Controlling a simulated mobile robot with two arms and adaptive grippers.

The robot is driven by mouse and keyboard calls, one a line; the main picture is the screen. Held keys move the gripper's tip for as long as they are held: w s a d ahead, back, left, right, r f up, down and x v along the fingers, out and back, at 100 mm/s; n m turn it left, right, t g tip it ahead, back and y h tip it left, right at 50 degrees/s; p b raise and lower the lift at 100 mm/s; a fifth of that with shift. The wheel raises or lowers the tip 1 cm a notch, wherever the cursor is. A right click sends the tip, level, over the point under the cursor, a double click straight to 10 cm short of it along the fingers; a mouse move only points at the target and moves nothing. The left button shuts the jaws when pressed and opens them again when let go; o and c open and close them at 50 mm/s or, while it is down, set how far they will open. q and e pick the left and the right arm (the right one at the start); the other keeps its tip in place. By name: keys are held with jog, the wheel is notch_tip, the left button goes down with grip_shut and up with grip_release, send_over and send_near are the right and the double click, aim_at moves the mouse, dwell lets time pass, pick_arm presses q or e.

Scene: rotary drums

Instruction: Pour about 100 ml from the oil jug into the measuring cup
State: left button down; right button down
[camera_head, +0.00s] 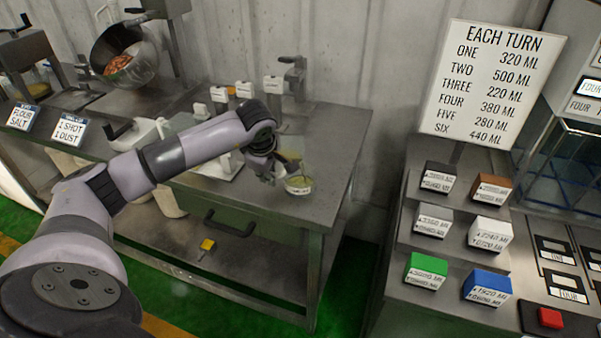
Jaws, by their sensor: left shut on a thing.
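My left arm reaches in from the left over the metal table. My left gripper (277,172) is shut, just left of a small cup. The thing it holds is mostly hidden behind the gripper; a yellowish part that may be the oil jug (291,157) shows beside the fingers, and I cannot tell its tilt. The small pale cup (299,187), which looks like the measuring cup, stands upright near the table's front right, with yellow-green content and a label on its front. I cannot read its level. My right gripper is not in view.
The metal table (325,150) has free room right of the cup. White-labelled containers (243,89) and a tap-like fixture (294,75) stand behind. A tilted drum (125,55) is at the back left. A second bench with coloured blocks (426,270) and a sign (490,85) is right.

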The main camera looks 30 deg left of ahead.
pick_arm(q)
jog(key=shift+r+y, duration=0.15)
jog(key=shift+y, duration=0.15)
jog(key=shift+a+f, duration=0.1)
jog(key=shift+f, duration=0.1)
jog(key=shift+f+h+b, duration=0.1)
jog(key=shift+h+b, duration=0.3)
jog(key=shift+h, duration=0.5)
jog(key=shift+r+n+h, duration=0.3)
jog(key=shift+h, duration=0.4)
jog(key=shift+d+r+h, duration=0.25)
jog(key=shift+d+h, duration=0.05)
jog(key=shift+d, duration=0.1)
